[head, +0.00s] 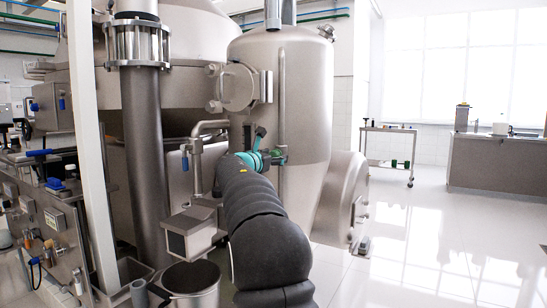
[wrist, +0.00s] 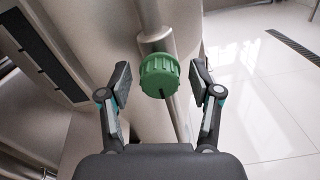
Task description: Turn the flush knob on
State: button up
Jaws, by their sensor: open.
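The flush knob (wrist: 159,75) is a round green ribbed knob with a dark mark on its face, mounted on a metal pipe in the wrist view. My gripper (wrist: 160,83) is open, with one finger on each side of the knob and a gap between each finger and it. In the head view my gripper (head: 262,157) is by the pipe in front of the large steel tank. The green knob (head: 280,151) is mostly hidden there by my gripper.
The steel tank (head: 290,95) stands close behind the pipe. A panel with valves (head: 45,205) is at the far left. The tiled floor (head: 430,235) at right is clear.

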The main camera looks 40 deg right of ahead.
jog(key=c, duration=1.1)
jog(key=shift+c, duration=0.2)
jog(key=shift+m+b, duration=0.3)
jog(key=m+b, duration=0.2)
jog(key=shift+f+m, duration=0.15)
jog(key=shift+m, duration=0.25)
jog(key=m+b, duration=0.3)
jog(key=m, duration=0.2)
jog(key=shift+m, duration=0.3)
jog(key=m+b, duration=0.3)
jog(key=m, duration=0.2)
jog(key=shift+m+b, duration=0.95)
jog(key=shift+m, duration=0.95)
